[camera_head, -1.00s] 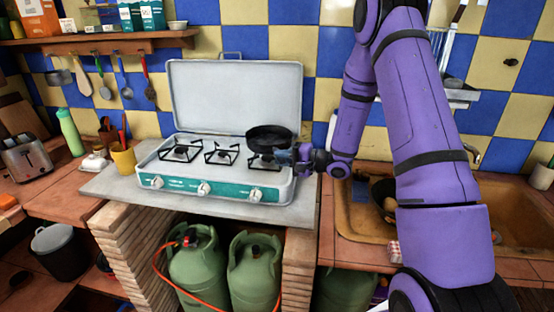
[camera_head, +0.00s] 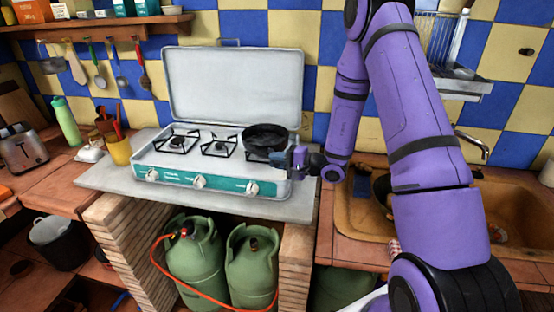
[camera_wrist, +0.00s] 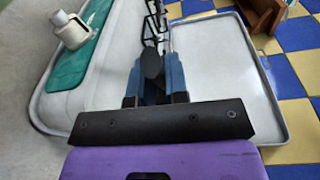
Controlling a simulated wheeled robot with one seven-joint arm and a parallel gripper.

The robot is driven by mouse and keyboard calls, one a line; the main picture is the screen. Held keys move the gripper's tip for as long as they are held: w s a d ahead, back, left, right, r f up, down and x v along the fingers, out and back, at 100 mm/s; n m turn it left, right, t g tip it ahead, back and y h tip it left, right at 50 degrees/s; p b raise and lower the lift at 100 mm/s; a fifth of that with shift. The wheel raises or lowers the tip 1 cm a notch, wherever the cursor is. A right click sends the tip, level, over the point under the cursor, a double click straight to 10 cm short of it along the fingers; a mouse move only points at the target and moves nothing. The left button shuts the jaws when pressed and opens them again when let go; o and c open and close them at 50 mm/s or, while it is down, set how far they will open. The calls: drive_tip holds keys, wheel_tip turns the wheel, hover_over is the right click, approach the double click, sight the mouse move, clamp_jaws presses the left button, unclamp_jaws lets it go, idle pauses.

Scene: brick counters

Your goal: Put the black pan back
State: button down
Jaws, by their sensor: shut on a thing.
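The black pan (camera_head: 264,137) is over the right burner of the white and green camping stove (camera_head: 214,187). The pan looks about level and hides part of that burner's grate. I cannot tell whether it touches the grate. My gripper (camera_head: 296,156) is at the pan's right front side, shut on its handle. In the wrist view my gripper (camera_wrist: 154,80) has its blue fingers on both sides of a dark rounded piece, which looks like the handle end (camera_wrist: 151,64). The pan's bowl is mostly hidden there.
The stove's raised lid (camera_head: 235,85) stands behind the burners. The left and middle burners (camera_head: 219,146) are empty. A sink (camera_head: 350,215) lies to the right, under my arm. A yellow cup (camera_head: 120,151) and a toaster (camera_head: 22,150) stand to the left. Green gas bottles (camera_head: 252,265) are below.

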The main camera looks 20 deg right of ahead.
drive_tip(key=shift+f, duration=0.1)
drive_tip(key=c, duration=1.1)
unclamp_jaws()
